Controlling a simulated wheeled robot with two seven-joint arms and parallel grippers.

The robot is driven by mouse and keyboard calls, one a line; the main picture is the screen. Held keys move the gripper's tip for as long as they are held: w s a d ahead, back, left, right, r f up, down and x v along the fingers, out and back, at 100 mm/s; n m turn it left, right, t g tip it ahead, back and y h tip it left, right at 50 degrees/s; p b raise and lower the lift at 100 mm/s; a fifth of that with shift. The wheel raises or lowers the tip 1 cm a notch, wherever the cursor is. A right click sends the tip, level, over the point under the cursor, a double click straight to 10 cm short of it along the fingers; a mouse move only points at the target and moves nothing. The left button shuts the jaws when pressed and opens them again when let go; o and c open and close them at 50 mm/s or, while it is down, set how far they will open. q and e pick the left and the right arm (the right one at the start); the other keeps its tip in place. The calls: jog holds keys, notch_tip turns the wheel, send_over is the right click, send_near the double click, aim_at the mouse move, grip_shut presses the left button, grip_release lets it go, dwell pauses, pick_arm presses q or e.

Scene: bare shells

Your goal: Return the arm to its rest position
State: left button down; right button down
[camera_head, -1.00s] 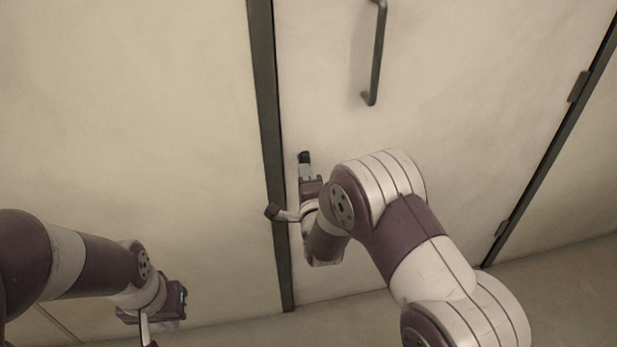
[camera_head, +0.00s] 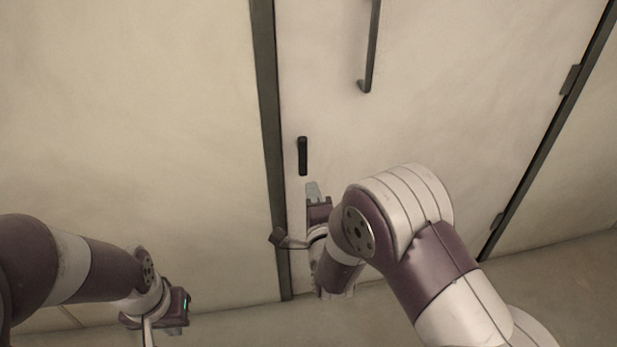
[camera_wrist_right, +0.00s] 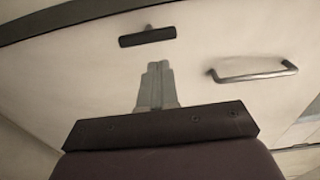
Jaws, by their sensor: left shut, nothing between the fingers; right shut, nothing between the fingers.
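My right gripper (camera_head: 313,190) is in front of the door, just below a small dark handle (camera_head: 302,156). In the right wrist view its grey fingers (camera_wrist_right: 157,84) are together with nothing between them, apart from the handle (camera_wrist_right: 147,36) beyond them. My left gripper (camera_head: 150,333) hangs at the lower left, partly cut off by the bottom edge. It holds nothing that I can see, and its fingertips are out of frame.
The pale door (camera_head: 440,110) has a long dark pull bar (camera_head: 373,50), also in the right wrist view (camera_wrist_right: 252,76). A dark frame strip (camera_head: 268,120) runs along its left side and hinges (camera_head: 570,79) are on its right. Bare floor (camera_head: 560,275) lies at the lower right.

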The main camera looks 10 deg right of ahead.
jog(key=s+a+f+n+g+y, duration=0.1)
jog(key=s+f+n+g, duration=0.6)
jog(key=f, duration=0.3)
jog(key=s+d+n+g, duration=0.4)
jog(key=s+n+g, duration=0.4)
jog(key=s+n, duration=0.25)
jog(key=s+d+r+n+g+h, duration=0.1)
jog(key=s+d+r+n+g, duration=0.1)
jog(key=s+d+r, duration=0.3)
notch_tip(320, 180, up, 19)
jog(key=m+p, duration=0.1)
jog(key=p, duration=1.8)
jog(key=shift+d+t, duration=0.2)
jog(key=shift+t, duration=0.1)
jog(key=shift+m, duration=0.25)
